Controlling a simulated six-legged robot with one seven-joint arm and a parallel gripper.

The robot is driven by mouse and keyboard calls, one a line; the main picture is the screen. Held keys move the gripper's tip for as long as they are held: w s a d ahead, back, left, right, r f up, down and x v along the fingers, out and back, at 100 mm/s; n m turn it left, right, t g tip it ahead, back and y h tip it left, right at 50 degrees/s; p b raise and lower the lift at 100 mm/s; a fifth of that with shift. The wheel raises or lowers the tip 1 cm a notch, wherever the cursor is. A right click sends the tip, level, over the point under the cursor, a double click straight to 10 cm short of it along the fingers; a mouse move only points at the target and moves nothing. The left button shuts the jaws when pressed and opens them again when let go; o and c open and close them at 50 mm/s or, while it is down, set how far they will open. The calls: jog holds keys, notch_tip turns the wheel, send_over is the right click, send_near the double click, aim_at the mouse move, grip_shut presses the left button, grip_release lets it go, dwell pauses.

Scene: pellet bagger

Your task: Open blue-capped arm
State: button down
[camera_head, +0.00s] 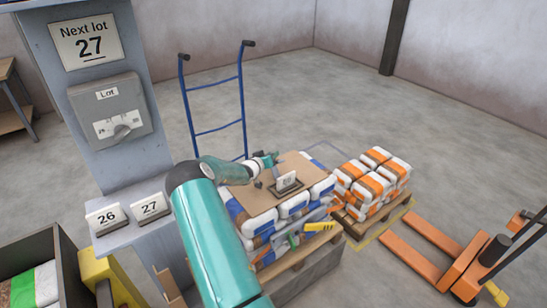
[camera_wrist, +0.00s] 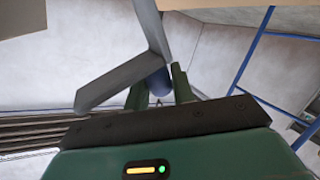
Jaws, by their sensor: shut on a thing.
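In the wrist view, a grey bar arm (camera_wrist: 112,82) slants down to the left and joins a second grey bar above. A dark blue rounded cap (camera_wrist: 158,82) shows where it passes between my gripper's two green fingers. My gripper (camera_wrist: 160,90) is shut on this blue cap, with a finger on either side. In the head view, my gripper (camera_head: 268,160) is small, over the back of the cardboard-topped bag stack. The blue-capped arm cannot be clearly made out there.
A blue hand truck (camera_head: 215,100) stands behind. Orange-banded bags (camera_head: 375,172) and an orange pallet jack (camera_head: 445,262) are right. A grey column (camera_head: 85,135) with a lot dial stands left.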

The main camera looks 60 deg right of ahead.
jog(key=shift+w+d+f, duration=0.25)
jog(key=shift+w+f, duration=0.25)
jog(key=shift+f, duration=0.05)
jog(key=shift+w+d+f, duration=0.2)
jog(key=shift+w+f, duration=0.3)
jog(key=shift+f, duration=0.1)
jog(key=c, duration=1.3)
grip_release()
jog(key=shift+o, duration=0.2)
jog(key=shift+s, duration=0.15)
jog(key=v, duration=0.6)
jog(key=shift+w+a, duration=0.3)
jog(key=shift+a, duration=0.05)
jog(key=shift+a+r, duration=0.4)
jog(key=shift+a, duration=0.05)
